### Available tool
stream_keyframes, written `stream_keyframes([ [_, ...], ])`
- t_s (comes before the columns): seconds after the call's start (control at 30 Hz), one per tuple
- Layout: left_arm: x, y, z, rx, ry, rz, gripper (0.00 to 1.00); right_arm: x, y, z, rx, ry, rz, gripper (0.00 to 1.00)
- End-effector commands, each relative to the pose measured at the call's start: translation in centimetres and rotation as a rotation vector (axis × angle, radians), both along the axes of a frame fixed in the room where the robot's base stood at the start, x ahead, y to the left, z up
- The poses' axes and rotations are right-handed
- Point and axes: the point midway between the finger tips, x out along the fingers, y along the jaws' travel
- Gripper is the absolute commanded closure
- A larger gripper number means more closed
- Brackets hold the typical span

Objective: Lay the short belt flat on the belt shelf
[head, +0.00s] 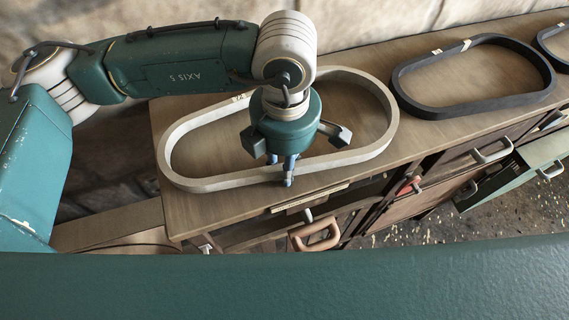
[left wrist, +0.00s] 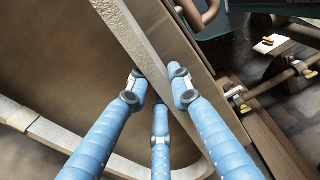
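A pale grey-white belt (head: 359,154) forms a long oval loop on the wooden bench top (head: 215,220). It also shows in the left wrist view (left wrist: 128,32). A black belt (head: 462,111) lies to its right and looks shorter. My left gripper (head: 284,172) points down at the front run of the pale belt. In the left wrist view its blue fingers (left wrist: 158,88) stand on both sides of that run, slightly spread, with no clear grip. No label names the short belt or the belt shelf. My right gripper is out of view.
Another dark belt (head: 557,47) is cut off at the right edge. Drawers and handles (head: 316,236) stick out below the bench front. A green drawer (head: 517,170) stands open at the right. A rough wall (head: 385,25) runs behind the bench.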

Motion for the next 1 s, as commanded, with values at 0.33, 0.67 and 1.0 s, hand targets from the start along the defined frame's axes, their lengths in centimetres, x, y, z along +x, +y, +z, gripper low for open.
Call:
stream_keyframes([
  [0.33, -0.2, 0.2, -0.6, 0.01, 0.009, 0.002, 0.59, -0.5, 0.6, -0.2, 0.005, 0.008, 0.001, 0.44],
  [0.67, -0.2, 0.2, 0.5, 0.009, 0.009, 0.001, 0.59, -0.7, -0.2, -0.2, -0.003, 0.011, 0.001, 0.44],
  [1.0, -0.1, 0.0, 7.7, 0.003, 0.0, 0.002, 0.59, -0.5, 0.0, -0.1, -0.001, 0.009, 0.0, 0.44],
])
